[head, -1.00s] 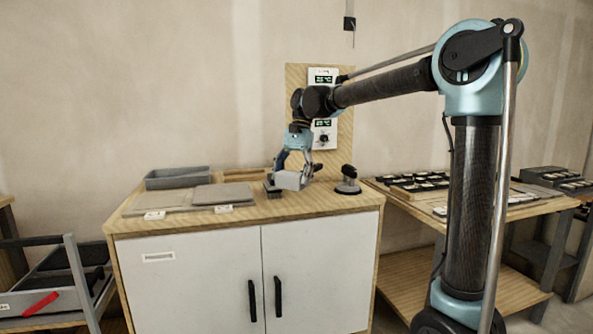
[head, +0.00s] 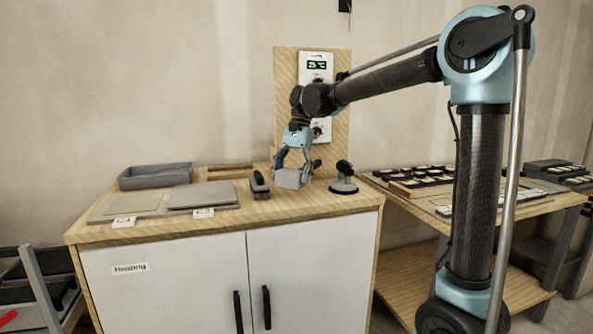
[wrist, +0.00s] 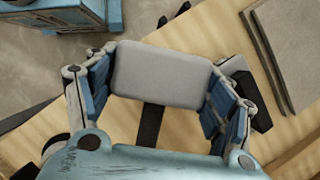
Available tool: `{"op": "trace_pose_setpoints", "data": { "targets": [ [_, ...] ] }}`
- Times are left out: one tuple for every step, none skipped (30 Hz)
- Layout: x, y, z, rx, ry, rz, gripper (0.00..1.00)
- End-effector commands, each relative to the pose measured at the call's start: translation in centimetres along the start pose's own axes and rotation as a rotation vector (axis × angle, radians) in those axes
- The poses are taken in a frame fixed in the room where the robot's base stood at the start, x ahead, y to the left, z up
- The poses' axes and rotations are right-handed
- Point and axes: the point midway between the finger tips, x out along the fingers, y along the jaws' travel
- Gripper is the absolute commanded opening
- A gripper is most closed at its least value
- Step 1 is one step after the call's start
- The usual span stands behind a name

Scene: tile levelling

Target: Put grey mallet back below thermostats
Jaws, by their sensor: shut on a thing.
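My gripper (head: 293,172) is shut on the grey mallet, whose grey block-shaped head (head: 292,179) sits between the fingers. In the wrist view my gripper (wrist: 160,85) has its fingers against both ends of the mallet head (wrist: 162,78); a dark strip below it looks like the handle. The head is low over the wooden cabinet top (head: 230,222); I cannot tell whether it touches. Two white thermostats, the upper (head: 316,67) and the lower (head: 325,128), hang on a wooden board (head: 286,80) behind my gripper. My arm partly covers the lower one.
A dark brush (head: 259,185) stands left of the mallet, and a black suction lifter (head: 343,180) stands right. Grey tiles (head: 203,195) and a grey tray (head: 155,176) are at the left. A side table (head: 420,207) with dark racks is at the right.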

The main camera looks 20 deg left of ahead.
Motion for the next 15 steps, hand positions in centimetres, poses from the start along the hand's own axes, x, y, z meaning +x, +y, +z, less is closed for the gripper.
{"op": "trace_pose_setpoints", "data": {
  "targets": [
    [0.5, -0.1, -0.1, -0.002, 0.000, 0.001, 0.29],
    [0.8, -0.2, -0.1, -0.003, 0.000, 0.001, 0.29],
    [1.1, -0.2, -0.2, -0.004, 0.000, 0.002, 0.29],
    [1.4, -0.2, -0.3, -0.004, 0.000, 0.002, 0.29],
    [1.7, -0.2, -0.4, -0.005, 0.000, 0.002, 0.29],
    [2.0, -0.2, -0.5, -0.005, 0.000, 0.002, 0.29],
    [2.2, -0.2, -0.6, -0.005, 0.000, 0.002, 0.29],
    [2.4, -0.3, -0.6, -0.005, 0.000, 0.002, 0.29],
    [2.7, -0.3, -0.8, -0.005, 0.000, 0.002, 0.29],
    [2.9, -0.3, -0.8, -0.005, 0.000, 0.002, 0.29],
    [3.1, -0.3, -0.9, -0.005, 0.000, 0.002, 0.29],
    [3.2, -0.3, -1.0, -0.005, 0.000, 0.002, 0.29],
    [3.4, -0.3, -1.0, -0.005, 0.000, 0.002, 0.29],
    [3.5, -0.3, -1.1, -0.005, 0.000, 0.002, 0.29],
    [3.6, -0.3, -1.1, -0.005, 0.000, 0.002, 0.29]
  ]
}}
